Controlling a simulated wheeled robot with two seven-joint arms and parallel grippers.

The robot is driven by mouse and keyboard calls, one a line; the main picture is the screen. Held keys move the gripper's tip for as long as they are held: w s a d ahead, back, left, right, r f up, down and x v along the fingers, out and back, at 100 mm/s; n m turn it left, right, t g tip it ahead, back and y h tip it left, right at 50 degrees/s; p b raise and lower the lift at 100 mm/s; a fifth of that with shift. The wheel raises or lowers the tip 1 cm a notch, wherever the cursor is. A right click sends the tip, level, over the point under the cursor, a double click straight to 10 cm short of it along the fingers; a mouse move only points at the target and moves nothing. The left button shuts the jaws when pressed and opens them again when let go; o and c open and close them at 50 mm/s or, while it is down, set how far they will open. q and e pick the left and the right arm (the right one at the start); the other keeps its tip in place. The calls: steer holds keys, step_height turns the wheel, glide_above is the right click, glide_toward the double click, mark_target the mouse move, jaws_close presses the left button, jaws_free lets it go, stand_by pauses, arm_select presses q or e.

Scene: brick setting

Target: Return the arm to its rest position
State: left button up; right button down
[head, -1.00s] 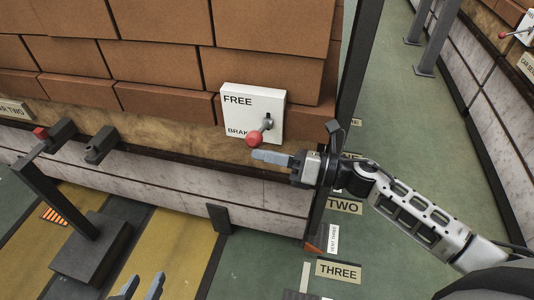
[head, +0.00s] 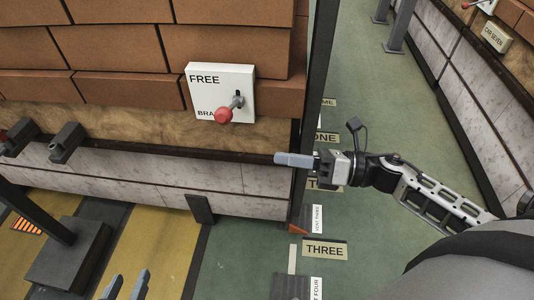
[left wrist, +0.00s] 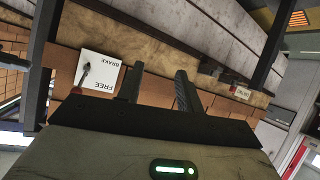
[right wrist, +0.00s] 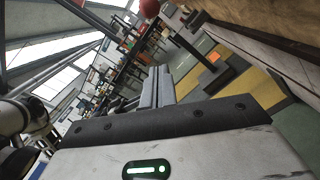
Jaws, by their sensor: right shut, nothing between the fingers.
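A white panel (head: 222,80) marked FREE and BRAKE is on the brick wall in the head view. Its lever's red knob (head: 223,116) hangs low, partly covering the word BRAKE. The panel (left wrist: 96,72) shows upside down in the left wrist view. A red ball, apparently the knob (right wrist: 149,8), is at the top of the right wrist view. My right gripper (head: 278,159) is shut and empty, right of and below the knob, apart from it. Its fingers (right wrist: 157,84) are together. My left gripper (head: 124,288) is open and empty at the bottom edge, fingers (left wrist: 157,86) spread.
The brick wall's ledge (head: 180,155) runs below the panel. A dark post (head: 314,80) stands at the wall's right end, close to my right gripper. Dark stands (head: 66,254) are at lower left. Green floor with a THREE sign (head: 324,250) lies below the right arm.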

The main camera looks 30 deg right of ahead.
steer(key=shift+s+d, duration=0.2)
steer(key=shift+d, duration=0.1)
stand_by(0.4)
